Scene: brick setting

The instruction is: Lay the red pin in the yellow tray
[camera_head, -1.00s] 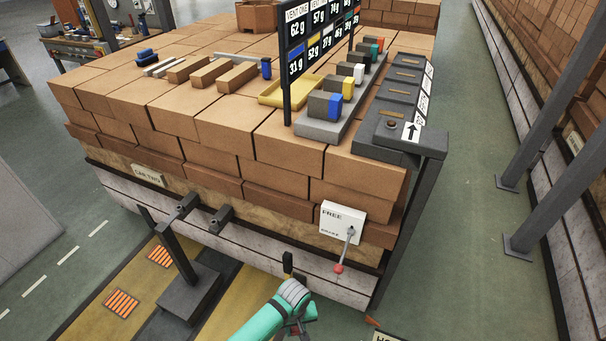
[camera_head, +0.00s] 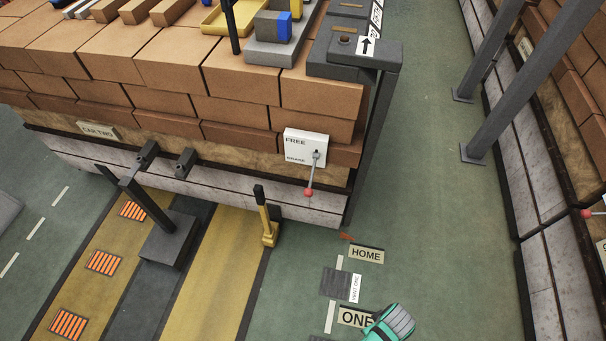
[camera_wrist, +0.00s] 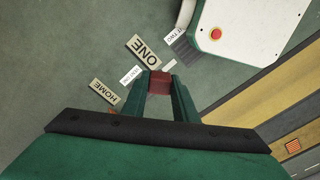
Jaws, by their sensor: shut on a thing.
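My gripper (camera_wrist: 160,88) is shut on a small red block-like piece, which I take to be the red pin (camera_wrist: 160,81), between its two green fingers in the wrist view. Only its near end shows; its length is hidden. In the head view, a green and grey part of my arm shows at the bottom edge, right of centre, and the fingertips and pin are not visible there. The yellow tray (camera_head: 211,21) lies on top of the brick stack at the top edge, partly cut off. My gripper is well apart from it, over the floor.
A dark post stands before the tray, and a grey rack with a blue-faced block (camera_head: 272,25) is right of it. A red-knobbed lever (camera_head: 308,192) hangs on the cart's front. A yellow-based lever (camera_head: 270,232) stands on the floor. HOME and ONE floor signs lie near my arm.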

